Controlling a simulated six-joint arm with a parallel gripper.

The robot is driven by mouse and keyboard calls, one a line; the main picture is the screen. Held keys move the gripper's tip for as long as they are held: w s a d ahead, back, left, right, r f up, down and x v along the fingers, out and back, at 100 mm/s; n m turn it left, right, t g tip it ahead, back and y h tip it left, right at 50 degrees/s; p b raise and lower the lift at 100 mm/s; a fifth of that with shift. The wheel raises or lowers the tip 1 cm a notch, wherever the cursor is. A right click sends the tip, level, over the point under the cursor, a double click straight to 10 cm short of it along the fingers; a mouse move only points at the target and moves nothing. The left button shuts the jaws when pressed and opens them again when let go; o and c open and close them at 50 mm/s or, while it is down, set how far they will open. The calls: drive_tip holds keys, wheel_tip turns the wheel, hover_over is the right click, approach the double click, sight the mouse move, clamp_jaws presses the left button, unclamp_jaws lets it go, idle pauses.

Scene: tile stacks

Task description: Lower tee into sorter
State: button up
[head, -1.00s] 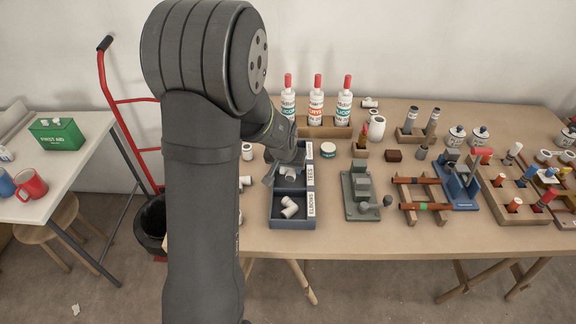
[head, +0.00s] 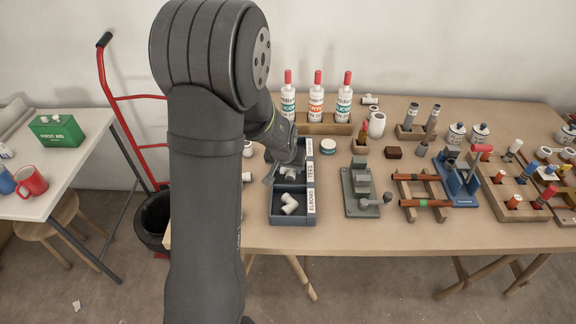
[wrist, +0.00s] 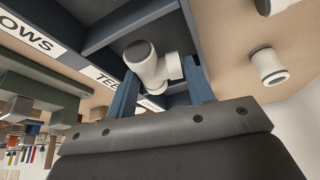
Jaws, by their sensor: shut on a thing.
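The sorter (head: 313,217) is a dark blue-grey tray with labelled compartments on the table's left part. Its labels ELBOWS and TEES show in both views. My gripper (wrist: 160,88) is shut on a white pipe tee (wrist: 148,66), which sits between its blue fingers in the wrist view. In the head view, the gripper (head: 285,172) is at the TEES compartment, and the tee (head: 289,174) shows small below it. I cannot tell whether the tee touches the compartment floor. My arm hides part of the sorter's back.
A white elbow (head: 289,204) lies in the front ELBOWS compartment. Loose white fittings (wrist: 268,66) lie beside the sorter. A grey-green vise-like fixture (head: 361,190) stands to its right. Several bottles (head: 316,100) stand in a wooden rack behind.

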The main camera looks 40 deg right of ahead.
drive_tip(key=shift+f, duration=1)
idle(0.3)
drive_tip(key=o, duration=1)
drive_tip(key=v, duration=1.7)
drive_tip(key=shift+r, duration=0.3)
drive_tip(key=x, duration=1.4)
drive_tip(key=shift+f, duration=0.1)
